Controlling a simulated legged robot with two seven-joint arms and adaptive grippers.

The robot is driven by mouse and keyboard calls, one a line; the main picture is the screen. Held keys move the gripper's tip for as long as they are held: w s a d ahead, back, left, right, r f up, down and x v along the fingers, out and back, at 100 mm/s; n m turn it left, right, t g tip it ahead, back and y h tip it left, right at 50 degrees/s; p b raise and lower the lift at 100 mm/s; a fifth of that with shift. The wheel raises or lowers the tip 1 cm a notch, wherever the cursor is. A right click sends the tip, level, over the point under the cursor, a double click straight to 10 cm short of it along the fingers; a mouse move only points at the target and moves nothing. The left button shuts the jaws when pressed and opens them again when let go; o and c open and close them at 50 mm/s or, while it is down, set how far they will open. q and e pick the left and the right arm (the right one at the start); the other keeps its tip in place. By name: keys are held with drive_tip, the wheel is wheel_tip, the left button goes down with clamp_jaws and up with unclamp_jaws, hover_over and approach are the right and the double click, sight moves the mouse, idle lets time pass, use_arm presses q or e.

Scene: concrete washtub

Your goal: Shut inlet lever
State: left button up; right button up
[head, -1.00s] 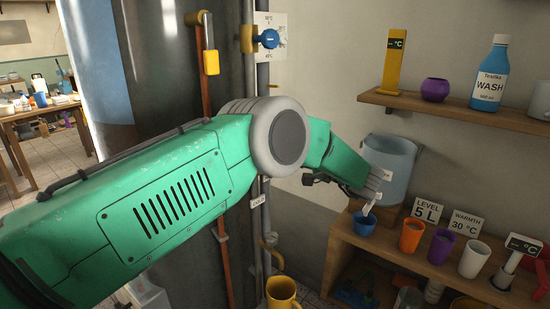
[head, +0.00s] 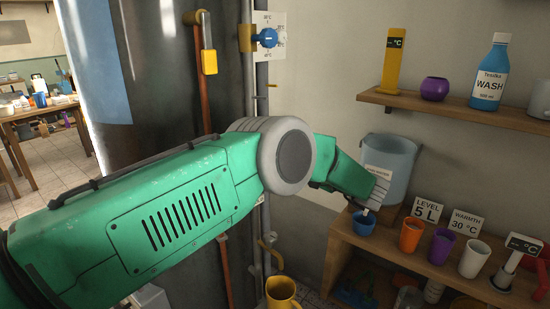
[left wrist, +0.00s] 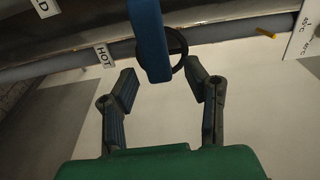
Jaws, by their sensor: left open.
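In the left wrist view a flat blue bar (left wrist: 152,42) comes down from the top edge, with a dark ring (left wrist: 177,50) behind it. It may be the inlet lever, but I cannot tell for sure. My left gripper (left wrist: 160,70) is open, with one finger on each side of the bar's lower end and no clear contact. In the head view my left arm crosses in front of the pipes, and the left gripper is hidden. My right gripper is not in view.
A yellow jug (head: 281,293) stands below the pipes. A bucket (head: 389,163) and several cups stand on the right bench, under a shelf (head: 455,108).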

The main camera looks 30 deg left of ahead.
use_arm(q)
drive_tip(key=v, duration=0.5)
drive_tip(key=shift+s+d+b, duration=0.1)
drive_tip(key=shift+d+b, duration=0.15)
drive_tip(key=shift+b, duration=0.1)
idle(0.4)
drive_tip(key=s+f+m+t+h+b, duration=0.2)
drive_tip(key=f+t+h, duration=0.25)
drive_tip(key=f, duration=0.55)
drive_tip(key=s+f+m+t+h+b, duration=0.15)
drive_tip(key=f+t+h, duration=0.3)
drive_tip(key=f, duration=0.65)
drive_tip(key=s+d+f+g+h, duration=0.15)
drive_tip(key=s+f+h, duration=0.25)
drive_tip(key=s+f, duration=0.45)
drive_tip(key=s+f+n+g+h+b, duration=0.1)
drive_tip(key=s+f+g+h, duration=0.2)
drive_tip(key=s, duration=0.5)
drive_tip(key=s+f+n+g+b, duration=0.1)
drive_tip(key=s+f+g, duration=0.1)
drive_tip(key=s+f, duration=0.5)
drive_tip(key=s+r+n+g, duration=0.1)
drive_tip(key=s+g, duration=0.2)
drive_tip(key=s, duration=0.7)
drive_tip(key=s+a+r+n+g+h+b, duration=0.1)
drive_tip(key=s+n+g, duration=0.1)
drive_tip(key=s, duration=0.8)
drive_tip(key=shift+r+g+h, duration=0.2)
drive_tip(key=shift+g+h, duration=0.1)
drive_tip(key=shift+g, duration=0.15)
